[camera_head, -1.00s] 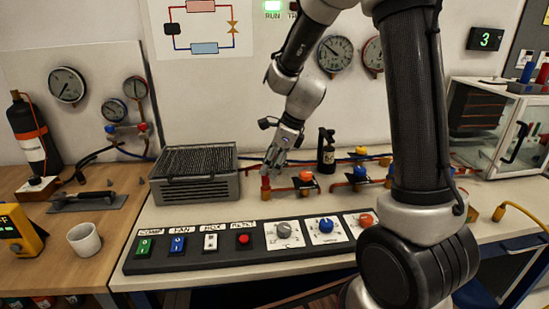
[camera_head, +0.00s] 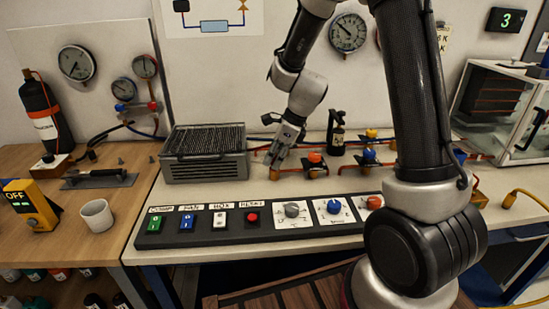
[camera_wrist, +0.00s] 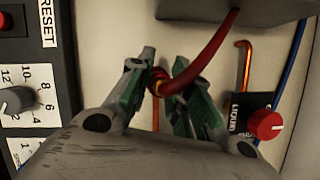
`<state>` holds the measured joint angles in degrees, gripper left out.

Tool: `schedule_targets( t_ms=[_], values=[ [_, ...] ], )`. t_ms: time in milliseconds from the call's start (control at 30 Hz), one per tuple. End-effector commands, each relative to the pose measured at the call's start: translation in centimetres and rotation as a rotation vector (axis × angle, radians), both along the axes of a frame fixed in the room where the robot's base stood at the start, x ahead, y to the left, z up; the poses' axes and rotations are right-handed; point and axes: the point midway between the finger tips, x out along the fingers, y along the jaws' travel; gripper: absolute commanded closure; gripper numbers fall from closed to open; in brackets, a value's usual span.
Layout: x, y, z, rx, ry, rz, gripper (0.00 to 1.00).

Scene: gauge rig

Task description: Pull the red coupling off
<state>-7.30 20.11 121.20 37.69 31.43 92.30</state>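The red coupling (camera_wrist: 166,84) sits at the end of a red hose in the wrist view, with an orange-yellow ring at its neck. My gripper (camera_wrist: 168,72) has its green-padded fingers drawn in on both sides of the coupling, and the fingertips appear to press on it. In the head view my gripper (camera_head: 276,163) is low over the bench, right of the grey finned unit (camera_head: 204,168), and hides the coupling. A copper pipe (camera_wrist: 155,118) shows between the fingers. I cannot tell whether the coupling still sits on a port.
A red-knobbed valve (camera_wrist: 264,125) with a black label stands close to one finger. Orange-knobbed (camera_head: 315,158) and blue-knobbed fittings (camera_head: 369,154) and a black bottle (camera_head: 336,133) stand to the right. The control panel (camera_head: 262,234) lies in front.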

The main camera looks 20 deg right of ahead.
Motion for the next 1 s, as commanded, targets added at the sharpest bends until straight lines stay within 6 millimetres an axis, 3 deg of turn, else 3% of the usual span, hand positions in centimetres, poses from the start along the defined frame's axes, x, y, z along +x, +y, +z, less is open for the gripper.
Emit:
schedule_targets(
  t_ms=[33,100,533,1000],
  values=[
    [0.0,0.0,0.0,0.000,0.000,0.000,0.87],
    [0.0,0.0,0.0,0.000,0.000,0.000,1.00],
    [0.0,0.0,0.3,0.000,-0.002,0.001,1.00],
    [0.1,0.0,2.8,0.000,-0.003,0.001,1.00]
  ],
)
